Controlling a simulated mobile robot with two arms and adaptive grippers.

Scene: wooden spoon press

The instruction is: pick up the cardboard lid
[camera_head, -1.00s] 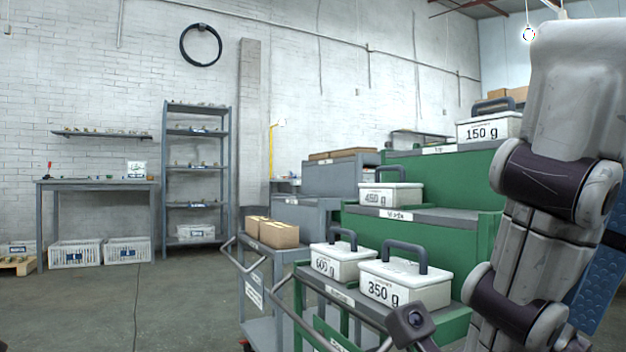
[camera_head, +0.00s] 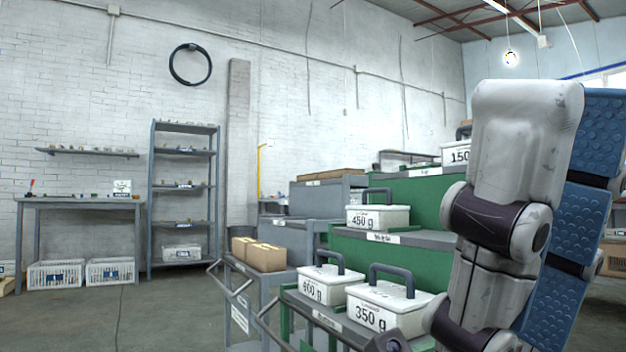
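I cannot make out a cardboard lid for certain. Flat brown cardboard-coloured pieces (camera_head: 332,174) lie on top of a grey cabinet in the middle. Brown cardboard boxes (camera_head: 265,258) stand on a grey cart left of centre. My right arm comes down along the right side of the view. My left gripper is not in view.
White weight boxes with handles, marked 350 g (camera_head: 383,310), 600 g (camera_head: 325,287) and 450 g (camera_head: 377,219), stand on the stepped green stand (camera_head: 345,243). A grey shelf (camera_head: 183,205) and table (camera_head: 80,200) are at the left wall. The floor (camera_head: 160,315) at left is clear.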

